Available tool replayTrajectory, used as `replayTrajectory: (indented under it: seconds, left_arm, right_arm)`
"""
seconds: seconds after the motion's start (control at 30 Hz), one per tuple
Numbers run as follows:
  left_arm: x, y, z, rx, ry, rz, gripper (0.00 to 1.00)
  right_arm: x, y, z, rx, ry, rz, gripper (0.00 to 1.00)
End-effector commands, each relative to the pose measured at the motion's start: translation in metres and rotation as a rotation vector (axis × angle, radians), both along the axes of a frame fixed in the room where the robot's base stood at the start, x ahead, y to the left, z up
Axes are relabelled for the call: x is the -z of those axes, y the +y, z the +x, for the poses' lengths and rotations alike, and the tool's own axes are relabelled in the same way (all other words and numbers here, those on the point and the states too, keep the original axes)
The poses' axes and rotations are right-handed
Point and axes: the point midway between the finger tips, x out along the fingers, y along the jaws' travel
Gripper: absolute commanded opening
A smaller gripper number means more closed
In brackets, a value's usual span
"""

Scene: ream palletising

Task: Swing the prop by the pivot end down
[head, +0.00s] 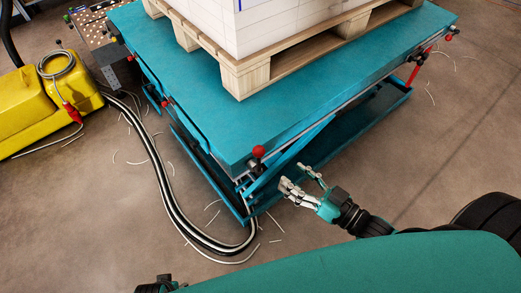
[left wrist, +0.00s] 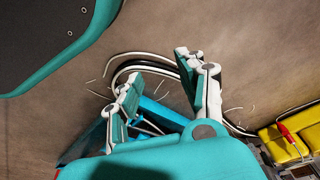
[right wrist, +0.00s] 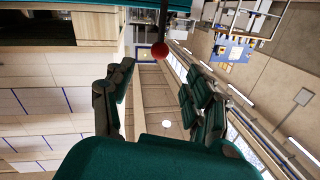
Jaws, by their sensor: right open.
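The teal lift table (head: 200,75) stands in the middle of the head view. A red ball knob (head: 259,152) sits at its near corner. In the right wrist view a red ball (right wrist: 159,50) on a thin dark rod shows between and beyond the fingertips, not touched. A red bar (head: 414,72) slants under the table's right edge; I cannot tell whether it is the prop. My right gripper (head: 296,178) is open and empty, below and right of the near knob. My left gripper (left wrist: 160,78) is open and empty, above the floor.
A wooden pallet (head: 245,78) with a large white stack (head: 280,25) stands on the table. Black and white hoses (head: 165,190) loop over the floor at left, near a yellow unit (head: 30,105). The floor right of the table is mostly clear.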

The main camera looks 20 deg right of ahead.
Motion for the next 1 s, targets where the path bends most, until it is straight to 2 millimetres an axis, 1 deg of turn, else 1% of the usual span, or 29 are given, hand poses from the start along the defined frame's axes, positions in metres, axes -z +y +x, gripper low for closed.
replayTrajectory:
  seconds: [0.03,0.3,0.5,0.7,0.97,1.0]
  left_arm:
    - [-0.003,0.000,0.002,0.000,-0.005,0.000,0.40]
    - [-0.023,-0.001,0.011,-0.002,-0.016,-0.001,0.40]
    - [-0.035,-0.002,0.014,-0.004,-0.022,-0.002,0.40]
    - [-0.041,-0.002,0.016,-0.004,-0.024,-0.002,0.40]
    - [-0.041,-0.002,0.015,-0.004,-0.023,-0.002,0.40]
    - [-0.041,-0.002,0.015,-0.004,-0.023,-0.002,0.40]
  right_arm:
    - [-0.001,0.006,0.012,0.000,-0.007,0.002,0.55]
    - [-0.001,0.037,0.062,0.000,-0.006,0.001,0.55]
    - [0.000,0.054,0.089,0.001,-0.003,0.001,0.55]
    - [0.000,0.062,0.101,0.000,-0.001,0.000,0.55]
    - [0.000,0.062,0.102,0.000,0.000,-0.001,0.55]
    - [0.000,0.062,0.102,0.000,0.000,-0.001,0.53]
